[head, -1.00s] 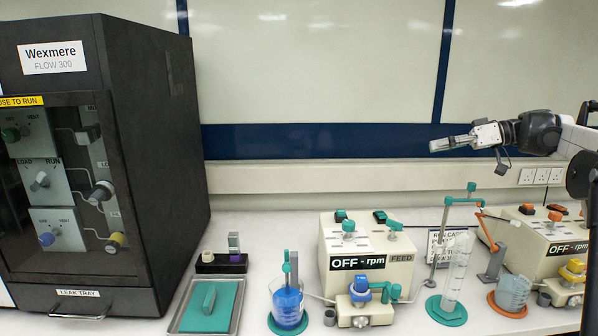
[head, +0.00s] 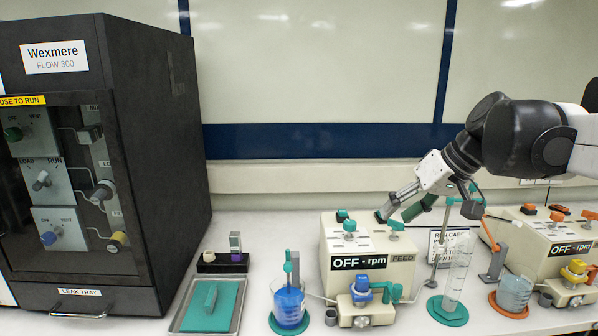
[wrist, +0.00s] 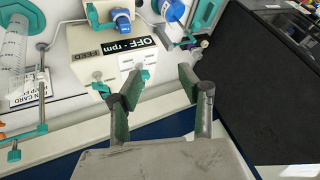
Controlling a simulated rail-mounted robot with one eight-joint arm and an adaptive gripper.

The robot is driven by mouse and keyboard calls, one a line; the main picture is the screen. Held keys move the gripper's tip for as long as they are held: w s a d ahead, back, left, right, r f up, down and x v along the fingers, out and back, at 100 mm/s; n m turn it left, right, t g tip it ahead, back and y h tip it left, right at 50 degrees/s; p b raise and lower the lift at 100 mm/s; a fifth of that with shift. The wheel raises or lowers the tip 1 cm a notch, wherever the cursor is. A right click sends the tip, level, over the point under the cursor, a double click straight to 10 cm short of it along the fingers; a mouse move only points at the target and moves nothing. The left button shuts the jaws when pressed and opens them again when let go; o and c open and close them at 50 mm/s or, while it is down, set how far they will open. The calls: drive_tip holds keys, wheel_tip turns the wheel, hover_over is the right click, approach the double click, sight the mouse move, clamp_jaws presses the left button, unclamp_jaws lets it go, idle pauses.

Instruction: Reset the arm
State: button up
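My gripper (head: 397,216) reaches in from the right in the head view and points down and left. Its fingertips show over the top rear of the left cream pump (head: 336,243), beside its teal-topped parts. In the wrist view my gripper (wrist: 162,76) has its two green-padded fingers apart with nothing between them. The same pump, with its OFF rpm display, shows beyond the fingers in the wrist view (wrist: 110,68). I cannot tell whether a finger touches the pump.
The dark Wexmere cabinet (head: 162,150) stands at left. A tray (head: 240,290) with a teal mat, a blue-filled beaker (head: 289,305), a measuring cylinder (head: 457,270) and a second pump (head: 530,245) stand along the bench. The wall behind is bare.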

drive_tip(key=s+f+m+t+h, duration=0.1)
drive_tip(key=s+f+h, duration=0.1)
drive_tip(key=s+f, duration=0.5)
drive_tip(key=s+f+m+t+h, duration=0.1)
drive_tip(key=s+f+h, duration=0.2)
drive_tip(key=s+f, duration=0.4)
drive_tip(key=s, duration=0.5)
drive_tip(key=shift+s+f+m+t, duration=0.15)
drive_tip(key=shift+s+m+t, duration=0.1)
drive_tip(key=shift+m+t, duration=0.15)
